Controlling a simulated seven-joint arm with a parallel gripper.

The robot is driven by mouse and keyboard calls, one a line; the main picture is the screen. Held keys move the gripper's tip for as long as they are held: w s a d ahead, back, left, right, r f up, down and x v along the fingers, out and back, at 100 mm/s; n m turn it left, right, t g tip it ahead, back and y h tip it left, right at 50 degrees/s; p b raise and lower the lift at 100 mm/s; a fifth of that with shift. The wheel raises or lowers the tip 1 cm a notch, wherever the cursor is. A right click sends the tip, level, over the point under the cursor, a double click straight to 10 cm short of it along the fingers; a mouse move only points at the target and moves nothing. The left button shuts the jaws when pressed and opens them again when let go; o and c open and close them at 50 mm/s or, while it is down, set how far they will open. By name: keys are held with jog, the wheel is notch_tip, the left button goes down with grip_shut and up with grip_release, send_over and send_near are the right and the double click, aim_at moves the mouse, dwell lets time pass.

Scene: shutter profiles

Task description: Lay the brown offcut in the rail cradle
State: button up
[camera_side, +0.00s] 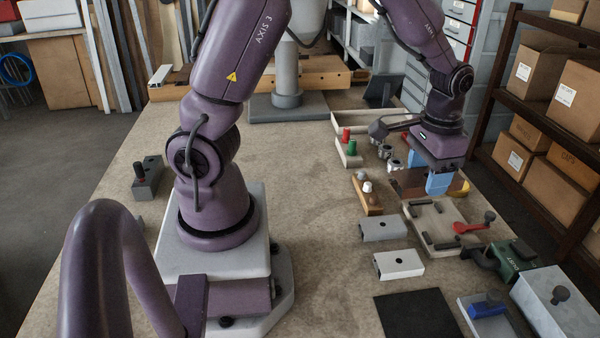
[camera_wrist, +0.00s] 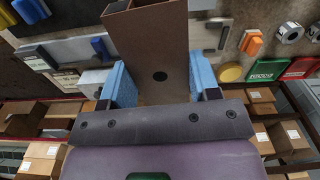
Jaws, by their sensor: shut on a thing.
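The brown offcut (camera_wrist: 150,45) is a long brown profile with a dark round hole in its face and an open, hollow end. My gripper (camera_wrist: 160,85) has its two blue fingers closed on the offcut's sides. In the side view my gripper (camera_side: 438,184) points down, and part of the offcut (camera_side: 404,181) shows to its left. A pale board with several dark bars (camera_side: 450,222), which looks like the rail cradle, lies just in front of it. The gap between offcut and board is hard to judge.
A grey profile (camera_side: 382,228) and a white profile (camera_side: 398,264) lie left of the board. A red-handled tool (camera_side: 470,227) sits at its right edge, with a green vise (camera_side: 512,257) beyond. A wooden block with knobs (camera_side: 367,195) stands left. The bench's middle is clear.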

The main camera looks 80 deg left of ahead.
jog(key=s+a+f+n, duration=0.1)
jog(key=s+a+n, duration=0.45)
jog(key=a, duration=0.55)
jog(key=s+a+f+n, duration=0.2)
jog(key=s+a+n, duration=0.3)
jog(key=s, duration=0.5)
jog(key=s+a+f+n, duration=0.25)
jog(key=s+n, duration=0.35)
jog(key=s, duration=0.4)
send_over(294, 177)
jog(key=shift+n, duration=0.25)
jog(key=f, duration=0.9)
jog(key=shift+s+d+f, duration=0.15)
jog(key=shift+d+f, duration=0.1)
jog(key=shift+f, duration=0.1)
jog(key=shift+a+f, duration=0.2)
jog(key=shift+f, duration=1.55)
jog(key=shift+f, duration=0.15)
jog(key=o, duration=1)
